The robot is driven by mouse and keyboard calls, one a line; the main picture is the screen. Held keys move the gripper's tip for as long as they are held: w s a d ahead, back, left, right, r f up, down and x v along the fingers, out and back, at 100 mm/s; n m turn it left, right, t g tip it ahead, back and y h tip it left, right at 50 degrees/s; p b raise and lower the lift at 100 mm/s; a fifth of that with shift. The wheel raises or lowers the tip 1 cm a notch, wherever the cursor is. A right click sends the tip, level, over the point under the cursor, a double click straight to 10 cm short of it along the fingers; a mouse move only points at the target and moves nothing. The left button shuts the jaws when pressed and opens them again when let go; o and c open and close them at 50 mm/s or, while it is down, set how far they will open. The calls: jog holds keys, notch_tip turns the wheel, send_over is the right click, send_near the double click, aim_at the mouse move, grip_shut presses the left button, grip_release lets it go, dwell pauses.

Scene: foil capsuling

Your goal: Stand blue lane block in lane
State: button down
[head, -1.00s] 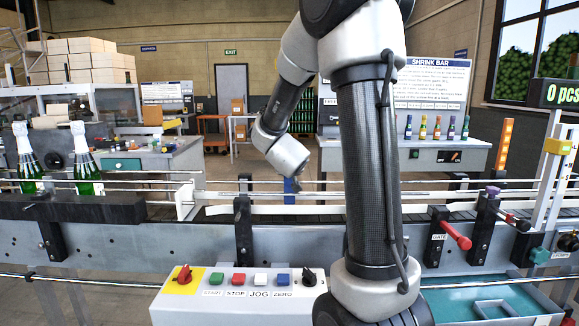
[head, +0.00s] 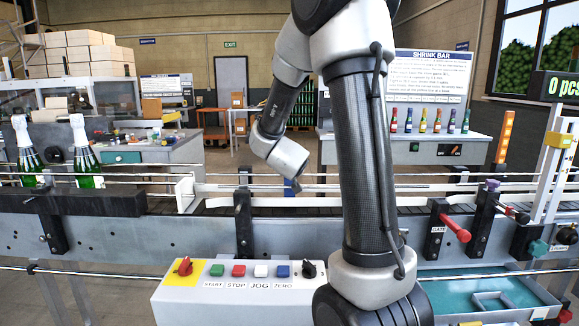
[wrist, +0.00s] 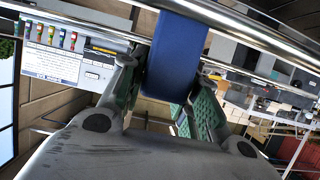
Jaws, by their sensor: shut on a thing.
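The blue lane block (wrist: 176,58) shows large in the wrist view, between the two green-padded fingers of my gripper (wrist: 168,95). My gripper is shut on it. The block reaches up past the fingertips toward a shiny rail (wrist: 250,38); I cannot tell whether they touch. In the head view a small piece of the blue block (head: 291,185) shows just below the end of my arm, at the conveyor lane (head: 270,202). The fingers are hard to make out there, and the block's lower end is hidden behind the near rail.
Two foil-topped green bottles (head: 84,155) stand on the conveyor at the left. Metal guide rails (head: 120,174) run along the lane. A white guide piece (head: 186,194) is left of the block. A button panel (head: 235,292) and a red gate handle (head: 455,228) are in front.

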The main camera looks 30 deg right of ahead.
jog(key=shift+f, duration=0.95)
jog(key=c, duration=1)
grip_release()
jog(key=shift+o, duration=0.2)
jog(key=v, duration=1.2)
